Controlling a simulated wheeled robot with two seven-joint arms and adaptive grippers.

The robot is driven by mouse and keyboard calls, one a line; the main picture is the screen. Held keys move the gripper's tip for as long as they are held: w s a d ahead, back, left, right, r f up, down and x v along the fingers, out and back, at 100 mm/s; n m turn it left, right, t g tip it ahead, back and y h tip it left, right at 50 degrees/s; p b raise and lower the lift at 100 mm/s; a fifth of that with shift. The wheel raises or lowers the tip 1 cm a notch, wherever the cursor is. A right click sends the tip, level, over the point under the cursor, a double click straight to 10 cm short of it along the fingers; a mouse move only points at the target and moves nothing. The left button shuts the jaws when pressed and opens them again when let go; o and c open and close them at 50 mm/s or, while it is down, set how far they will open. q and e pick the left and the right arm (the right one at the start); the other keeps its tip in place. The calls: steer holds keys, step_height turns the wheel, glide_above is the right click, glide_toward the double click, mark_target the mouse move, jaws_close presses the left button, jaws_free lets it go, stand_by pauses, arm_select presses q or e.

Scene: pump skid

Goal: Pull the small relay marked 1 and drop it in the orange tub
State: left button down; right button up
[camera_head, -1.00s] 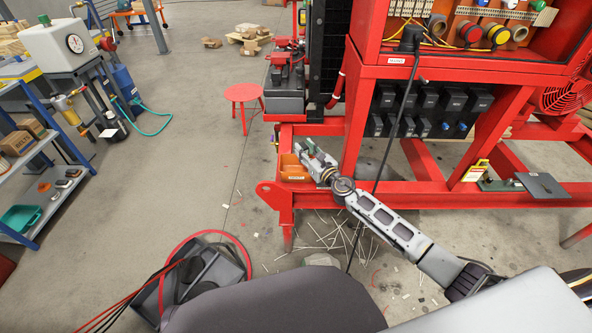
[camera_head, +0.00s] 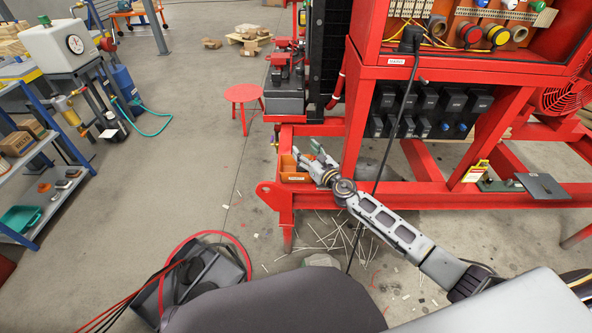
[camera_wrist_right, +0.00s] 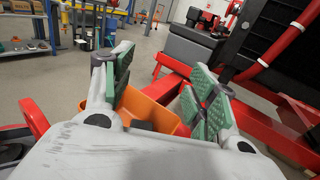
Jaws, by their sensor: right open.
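The orange tub (camera_head: 294,178) sits on the red skid frame at its left end. My right gripper (camera_head: 311,151) is just above and behind the tub, its green-padded fingers spread with nothing between them. In the right wrist view the open fingers (camera_wrist_right: 166,87) straddle part of the tub (camera_wrist_right: 150,108). A small dark block (camera_wrist_right: 141,125) shows low in the tub, partly hidden by the gripper body; I cannot tell whether it is a relay. Small black relays (camera_head: 406,127) hang below larger ones under the red cabinet; their marks are too small to read. My left gripper is out of view.
A black cable (camera_head: 388,150) hangs down in front of the relays, close to my right arm. A red skid post (camera_head: 353,130) stands between the tub and the relays. A red stool (camera_head: 243,96) and open floor lie to the left.

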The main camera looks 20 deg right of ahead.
steer(key=v, duration=1.1)
steer(key=shift+s, duration=0.2)
stand_by(0.4)
steer(key=shift+d, duration=0.1)
stand_by(0.9)
